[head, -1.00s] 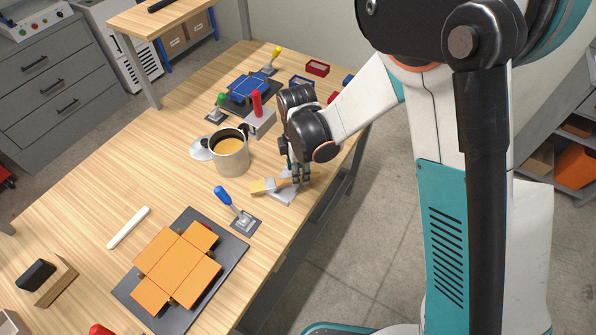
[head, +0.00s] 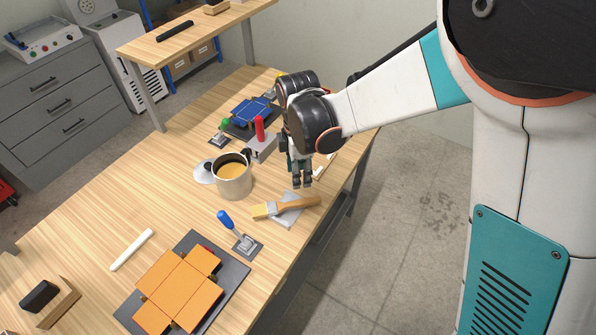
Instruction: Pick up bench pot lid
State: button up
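The bench pot (head: 233,182) is a grey metal pot with orange-brown contents, standing on the wooden bench with its top uncovered. A pale round piece, seemingly the pot lid (head: 203,173), lies on the bench against the pot's left side; the pot hides part of it. My gripper (head: 302,184) points down to the right of the pot, above the bench near its right edge, well away from the lid. It holds nothing that I can see. Its fingers are small and dark here, so their opening is unclear.
A brush (head: 295,206) lies across a grey rest (head: 287,218) below my gripper. Orange panels (head: 180,290) lie in front. The bench left of the lid is clear.

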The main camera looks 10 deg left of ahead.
aim_at(202, 174)
jog(key=u, duration=1.4)
